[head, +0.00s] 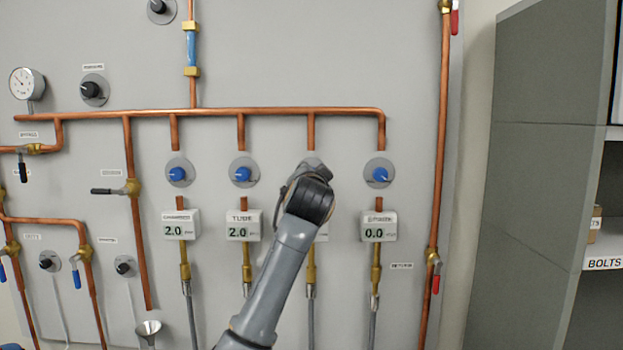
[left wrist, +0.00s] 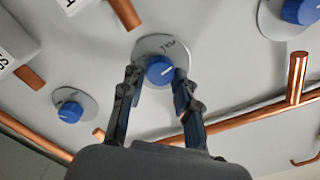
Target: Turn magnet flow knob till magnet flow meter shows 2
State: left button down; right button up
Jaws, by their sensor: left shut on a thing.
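In the head view my left gripper (head: 306,183) covers the third blue knob from the left in the row below the copper pipe. In the left wrist view the two fingers of my left gripper (left wrist: 158,76) are shut on a blue knob (left wrist: 159,70), one on each side. Its round grey plate (left wrist: 147,45) carries lettering too small to read. The meter below this knob is hidden behind my arm. The meter (head: 379,227) under the rightmost blue knob (head: 380,174) reads 0.0. I cannot read surely which label says magnet. My right gripper is not in view.
Left of my arm, two more blue knobs (head: 177,173) (head: 241,173) sit above meters (head: 180,226) (head: 243,226) that both read 2.0. A horizontal copper pipe (head: 270,112) runs just above the knobs. A grey shelf cabinet (head: 540,170) stands at the right.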

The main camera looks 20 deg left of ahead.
pick_arm(q)
jog(key=shift+f, duration=0.2)
jog(key=c, duration=1)
grip_release()
jog(key=shift+r, duration=0.1)
jog(key=shift+s, duration=0.1)
jog(key=v, duration=1.1)
jog(key=shift+s+d, duration=0.15)
jog(key=shift+s, duration=0.2)
